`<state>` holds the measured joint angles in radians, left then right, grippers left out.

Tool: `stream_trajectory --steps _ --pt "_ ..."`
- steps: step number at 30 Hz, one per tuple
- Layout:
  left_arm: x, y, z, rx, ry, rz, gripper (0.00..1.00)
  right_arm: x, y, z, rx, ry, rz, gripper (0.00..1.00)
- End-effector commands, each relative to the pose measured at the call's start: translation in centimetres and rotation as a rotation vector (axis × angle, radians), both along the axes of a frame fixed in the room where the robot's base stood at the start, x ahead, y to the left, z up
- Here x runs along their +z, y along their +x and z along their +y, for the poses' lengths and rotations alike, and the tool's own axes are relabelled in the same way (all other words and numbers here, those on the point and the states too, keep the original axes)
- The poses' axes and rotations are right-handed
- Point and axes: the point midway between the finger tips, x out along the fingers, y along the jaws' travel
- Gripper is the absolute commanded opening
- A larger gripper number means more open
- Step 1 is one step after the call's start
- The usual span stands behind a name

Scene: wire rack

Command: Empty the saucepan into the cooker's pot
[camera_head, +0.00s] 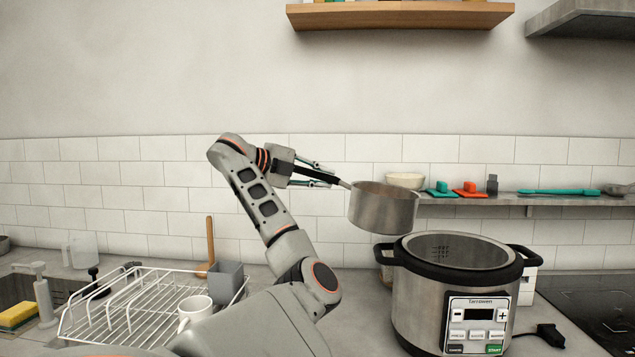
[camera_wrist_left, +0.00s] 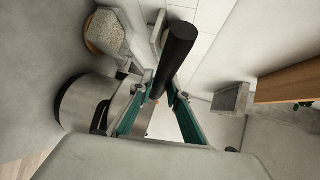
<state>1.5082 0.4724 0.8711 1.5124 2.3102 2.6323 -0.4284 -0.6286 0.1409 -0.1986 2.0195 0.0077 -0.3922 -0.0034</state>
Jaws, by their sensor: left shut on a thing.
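The steel saucepan (camera_head: 383,212) is in the air in the head view, roughly level, just left of and above the cooker's rim. What is inside it is hidden. My left gripper (camera_head: 325,175) is shut on its black handle (camera_head: 318,174); the handle (camera_wrist_left: 178,58) also shows between the green fingers (camera_wrist_left: 160,115) in the left wrist view. The cooker (camera_head: 436,298) stands on the counter with its lid off and its pot (camera_head: 455,250) open; level marks show on the inner wall, and the bottom is hidden. My right gripper is in neither view.
A wire rack (camera_head: 110,303) with a white mug (camera_head: 193,309) and a grey holder (camera_head: 229,281) stands left. A low shelf (camera_head: 490,199) with a bowl (camera_head: 405,180) and utensils runs behind the pan and cooker. A dark hob (camera_head: 595,307) lies right.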

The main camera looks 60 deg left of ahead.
Motion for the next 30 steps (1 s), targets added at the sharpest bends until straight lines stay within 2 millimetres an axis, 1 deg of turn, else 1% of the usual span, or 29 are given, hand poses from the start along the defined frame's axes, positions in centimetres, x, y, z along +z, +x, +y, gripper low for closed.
stream_trajectory --steps 1,13,21,27,30 --pt "1.1 -0.1 -0.3 -0.003 0.008 -0.004 0.0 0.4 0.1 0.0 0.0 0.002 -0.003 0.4" --pt "3.5 0.7 -1.6 -0.001 0.097 0.048 0.0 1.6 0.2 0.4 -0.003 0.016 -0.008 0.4" --pt "5.1 1.2 -2.6 -0.002 0.153 0.081 0.0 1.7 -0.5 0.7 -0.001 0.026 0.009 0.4" --pt "6.0 1.8 -3.4 -0.002 0.202 0.11 0.0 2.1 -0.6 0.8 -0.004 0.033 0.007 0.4" --pt "5.8 1.8 -3.3 -0.001 0.199 0.11 0.0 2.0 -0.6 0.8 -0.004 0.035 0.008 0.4"
